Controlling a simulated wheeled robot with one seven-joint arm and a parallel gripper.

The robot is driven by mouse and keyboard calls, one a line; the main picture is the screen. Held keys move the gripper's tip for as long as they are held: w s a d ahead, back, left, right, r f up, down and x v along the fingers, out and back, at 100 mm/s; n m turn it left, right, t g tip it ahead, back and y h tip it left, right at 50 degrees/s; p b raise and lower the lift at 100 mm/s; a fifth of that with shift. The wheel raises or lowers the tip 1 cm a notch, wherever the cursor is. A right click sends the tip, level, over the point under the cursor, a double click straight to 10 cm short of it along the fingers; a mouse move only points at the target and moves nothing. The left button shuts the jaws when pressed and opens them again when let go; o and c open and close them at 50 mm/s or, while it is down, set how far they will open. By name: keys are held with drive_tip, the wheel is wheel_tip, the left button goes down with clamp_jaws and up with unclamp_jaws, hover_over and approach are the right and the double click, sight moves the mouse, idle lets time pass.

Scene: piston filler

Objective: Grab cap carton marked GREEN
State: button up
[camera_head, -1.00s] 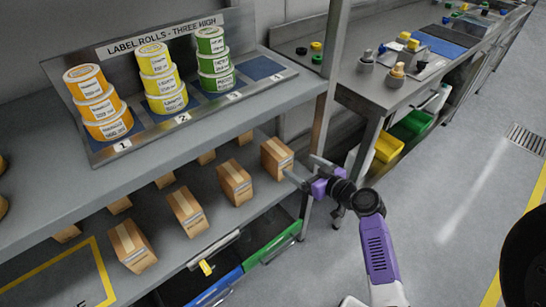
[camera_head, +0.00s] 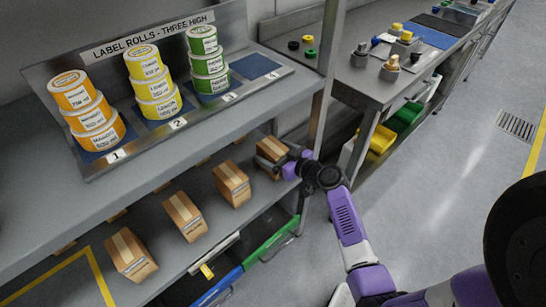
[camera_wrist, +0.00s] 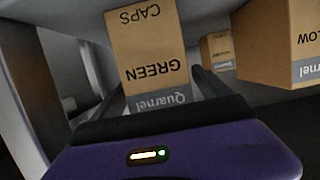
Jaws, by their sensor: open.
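The cap carton marked GREEN (camera_wrist: 150,55) is a brown cardboard box with a grey "Quarnel" band; its lettering shows upside down in the wrist view. In the head view this carton (camera_head: 271,149) stands at the right end of the lower shelf, partly covered by my gripper. My gripper (camera_head: 283,160) is open, with its fingers reaching to the carton. In the wrist view the two dark fingers (camera_wrist: 155,90) lie on either side of the carton's near end. I cannot tell whether they touch it.
A neighbouring carton (camera_wrist: 283,42), its label ending in "LOW", stands close beside the right finger. More cartons (camera_head: 232,183) line the lower shelf (camera_head: 215,215). The upper shelf (camera_head: 180,150) with label rolls lies above.

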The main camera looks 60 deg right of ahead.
drive_tip(key=shift+w+d+f, duration=0.1)
drive_tip(key=shift+w, duration=0.2)
drive_tip(key=c, duration=1.7)
drive_tip(key=shift+o, duration=0.2)
